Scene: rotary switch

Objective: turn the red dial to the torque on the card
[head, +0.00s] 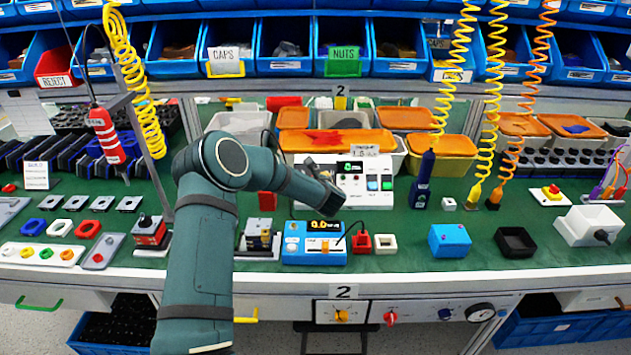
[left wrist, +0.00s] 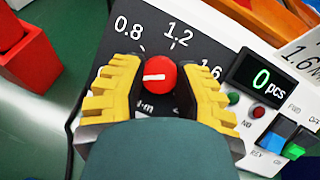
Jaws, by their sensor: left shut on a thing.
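The red dial (left wrist: 159,77) sits on a dark scale plate (left wrist: 205,47) marked 0.8, 1.2 and 1.6. The white line on its face lies nearly level across the picture; I cannot tell which end is the pointer. My left gripper (left wrist: 160,74) has its yellow fingers on both sides of the dial and is shut on it. In the head view my left arm reaches over the white control box (head: 372,196), hiding the dial. A card (head: 365,150) stands behind the box; its part in the left wrist view (left wrist: 303,58) reads 1.6. My right gripper is not in view.
The box has a counter display (left wrist: 262,80) reading 0 pcs and rocker switches close to the right finger. A blue device (head: 314,244) and a red block (head: 361,242) stand in front. Orange-lidded bins (head: 338,141) stand behind.

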